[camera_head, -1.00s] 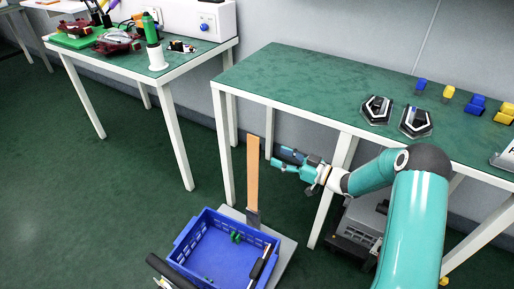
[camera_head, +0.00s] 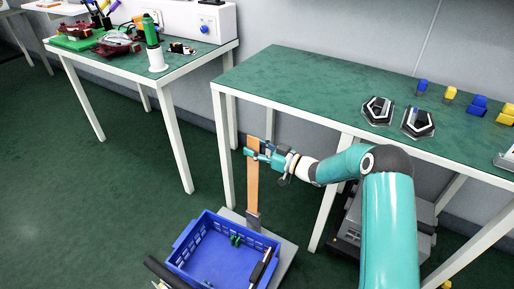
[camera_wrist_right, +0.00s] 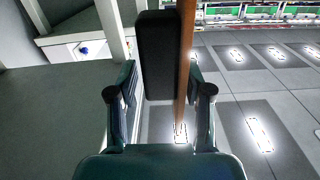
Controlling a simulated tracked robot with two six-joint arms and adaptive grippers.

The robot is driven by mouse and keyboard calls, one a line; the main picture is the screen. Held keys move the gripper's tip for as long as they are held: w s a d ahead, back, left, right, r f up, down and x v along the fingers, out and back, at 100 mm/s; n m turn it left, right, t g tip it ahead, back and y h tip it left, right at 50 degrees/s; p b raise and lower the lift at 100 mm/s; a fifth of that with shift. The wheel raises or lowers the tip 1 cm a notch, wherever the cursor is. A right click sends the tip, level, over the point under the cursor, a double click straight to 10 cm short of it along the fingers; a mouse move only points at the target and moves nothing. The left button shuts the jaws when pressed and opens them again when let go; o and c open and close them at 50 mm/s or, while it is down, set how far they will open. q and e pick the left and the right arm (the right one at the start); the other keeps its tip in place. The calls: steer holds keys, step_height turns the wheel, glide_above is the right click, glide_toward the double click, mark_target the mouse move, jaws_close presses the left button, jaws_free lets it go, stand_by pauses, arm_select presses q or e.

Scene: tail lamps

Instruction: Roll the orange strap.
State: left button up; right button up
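The orange strap (camera_head: 254,183) stands upright as a long flat strip, its lower end at a grey clamp-like piece (camera_head: 253,221) behind the blue crate. My right gripper (camera_head: 257,154) is at the strap's upper part, with a teal finger crossing in front of it. In the right wrist view the strap (camera_wrist_right: 185,60) shows nearly edge-on between the gripper's sides, right beside a black block-like part (camera_wrist_right: 159,55). I cannot tell whether the fingers press on the strap. My left gripper is not in view.
A blue crate (camera_head: 188,250) with small green parts stands on a grey base (camera_head: 284,257) below. A green-topped table (camera_head: 300,80) bears two dark lamp units (camera_head: 378,110) (camera_head: 418,122); its legs are close behind the strap. Another table (camera_head: 200,50) stands at left. Floor at left is clear.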

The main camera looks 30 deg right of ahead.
jaws_close()
steer(key=shift+d, duration=0.1)
steer(key=shift+s+a, duration=0.15)
steer(key=shift+a, duration=0.1)
stand_by(0.4)
